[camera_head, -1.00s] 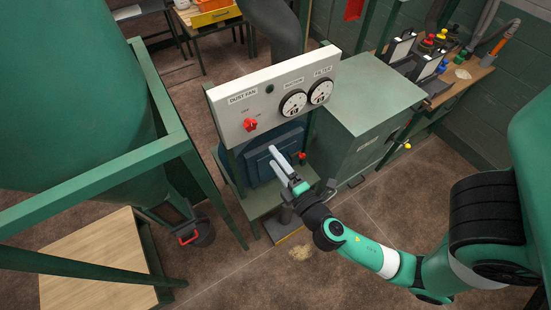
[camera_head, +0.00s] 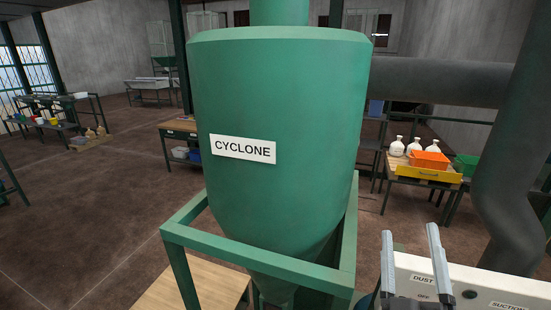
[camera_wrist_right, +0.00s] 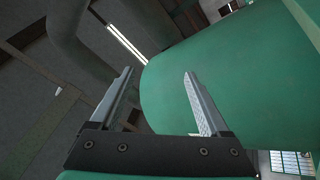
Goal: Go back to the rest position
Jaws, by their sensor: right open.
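My right gripper (camera_head: 411,262) shows at the lower right of the head view, its two grey fingers pointing up and standing apart. It is in front of the white panel (camera_head: 480,288) marked DUST and SUCTION. In the right wrist view my right gripper (camera_wrist_right: 158,100) is open with nothing between its fingers. The green cyclone (camera_head: 280,110) stands to the left of it in the head view, and its green body (camera_wrist_right: 235,75) fills much of the wrist view beyond the fingers. My left gripper is in neither view.
A green frame (camera_head: 255,262) surrounds the cyclone's lower part, with a wooden board (camera_head: 160,292) below. A grey duct (camera_head: 505,180) runs down at the right. A table with an orange bin (camera_head: 430,159) and white bottles stands behind. The floor at left is open.

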